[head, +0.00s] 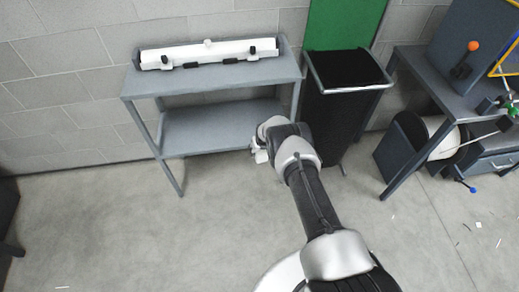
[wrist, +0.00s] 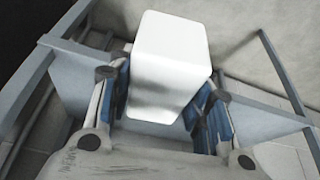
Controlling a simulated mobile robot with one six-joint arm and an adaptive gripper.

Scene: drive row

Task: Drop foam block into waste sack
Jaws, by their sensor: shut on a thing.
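The white foam block (wrist: 170,55) fills the middle of the wrist view, held between the blue-padded fingers of my gripper (wrist: 160,100). In the head view, my gripper (head: 260,154) is largely hidden by my own wrist. A small white part shows there, but I cannot tell whether it is the block. The black waste sack (head: 345,115) hangs open in a grey frame, to the right of the shelf. My gripper is left of the sack and not over its mouth.
A grey two-level shelf (head: 215,80) stands at the wall, with a long white piece in a grey tray (head: 210,54) on top. A cluttered grey bench (head: 425,75) stands right of the sack. A green panel (head: 340,25) is behind it. Floor at the left is clear.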

